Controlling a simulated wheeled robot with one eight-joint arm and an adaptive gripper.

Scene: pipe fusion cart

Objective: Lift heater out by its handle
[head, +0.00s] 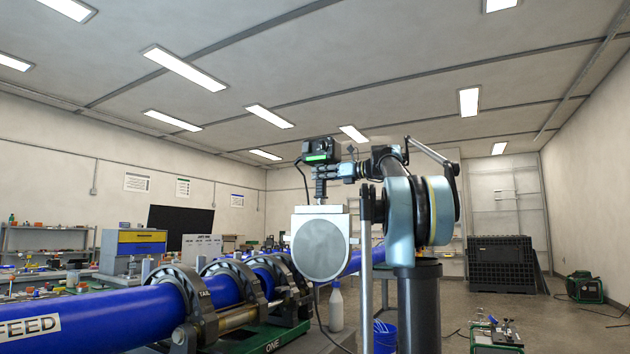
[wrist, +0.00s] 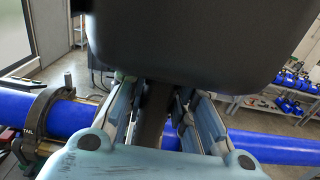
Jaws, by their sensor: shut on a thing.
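The heater is a grey round plate (head: 320,249) with a pale top edge, a black handle (head: 320,188) above it and a black box with a green display (head: 318,157) on top. My gripper (head: 328,172) is shut on the handle from the right, just below the box. The heater hangs upright, its plate in front of the blue pipe line in the head view. In the wrist view my gripper (wrist: 153,112) has its fingers either side of the dark handle, and the black box (wrist: 190,40) fills the top. The plate is hidden there.
A blue pipe (head: 90,318) marked FEED runs through several ring clamps (head: 232,285) on a green-based cart (head: 270,338). More blue pipe (head: 362,259) shows right of the plate. A white bottle (head: 336,308) and a blue bucket (head: 384,337) stand below. A cluttered bench is at left.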

